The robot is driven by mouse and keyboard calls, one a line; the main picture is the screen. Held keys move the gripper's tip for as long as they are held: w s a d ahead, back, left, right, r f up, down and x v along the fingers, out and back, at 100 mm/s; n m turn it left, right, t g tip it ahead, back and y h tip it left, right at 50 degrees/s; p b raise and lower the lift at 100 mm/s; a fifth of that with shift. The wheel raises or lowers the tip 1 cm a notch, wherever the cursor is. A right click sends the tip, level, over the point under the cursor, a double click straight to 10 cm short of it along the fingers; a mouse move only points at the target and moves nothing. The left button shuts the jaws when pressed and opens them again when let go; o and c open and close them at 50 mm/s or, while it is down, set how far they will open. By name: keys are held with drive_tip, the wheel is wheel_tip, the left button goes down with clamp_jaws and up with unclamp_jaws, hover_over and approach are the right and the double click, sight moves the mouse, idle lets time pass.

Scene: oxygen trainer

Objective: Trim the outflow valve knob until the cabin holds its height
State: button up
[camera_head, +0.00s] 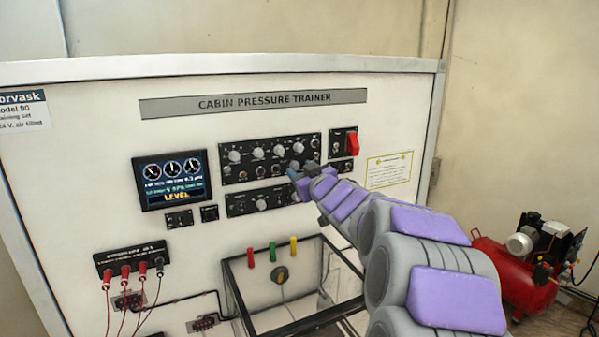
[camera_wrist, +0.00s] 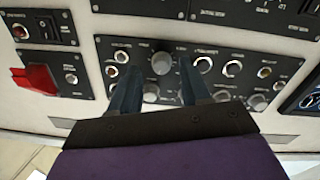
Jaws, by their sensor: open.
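The upper control panel (camera_head: 270,155) carries rows of knobs and switches; its labels are too small to read, so I cannot tell which is the outflow valve knob. My gripper (camera_head: 299,175) is at the right part of this panel. My arm and gripper hide part of the panels in the head view. The display (camera_head: 172,180) shows three dials and the orange word LEVEL.
A red switch guard (camera_head: 352,144) stands out right of the panel; it also shows in the wrist view (camera_wrist: 36,80). A lower panel (camera_head: 250,202) sits just below. A clear box (camera_head: 228,285), plugged leads (camera_head: 125,272) and a red compressor (camera_head: 505,270) are lower down.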

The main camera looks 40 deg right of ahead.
drive_tip(key=v, duration=1.5)
drive_tip(key=shift+s, duration=0.2)
drive_tip(key=shift+a+f, duration=0.1)
drive_tip(key=shift+a, duration=0.05)
drive_tip(key=s+a+f+g, duration=0.1)
drive_tip(key=a+f+g, duration=0.2)
drive_tip(key=a+f, duration=0.2)
drive_tip(key=s+a+f+m+g, duration=0.1)
drive_tip(key=s+a+f+g, duration=0.1)
drive_tip(key=f, duration=0.5)
drive_tip(key=s+a+f+g+y, duration=0.1)
drive_tip(key=a+f+g, duration=0.4)
drive_tip(key=a, duration=0.2)
drive_tip(key=shift+s+a+f+m, duration=0.35)
drive_tip(key=shift+f+m, duration=0.05)
drive_tip(key=s+a+f+n+g+y, duration=0.15)
drive_tip(key=s+a+f+g, duration=0.3)
drive_tip(key=s+a, duration=0.55)
drive_tip(key=s+a+f+g+y, duration=0.2)
drive_tip(key=s+a+f+g, duration=0.25)
drive_tip(key=s+a, duration=0.55)
wheel_tip(320, 180, down, 12)
drive_tip(key=s+d+b, duration=0.1)
drive_tip(key=d+b, duration=0.1)
drive_tip(key=b, duration=1.1)
drive_tip(key=shift+d+f+b, duration=0.2)
drive_tip(key=shift+d+b, duration=0.05)
drive_tip(key=shift+b, duration=0.05)
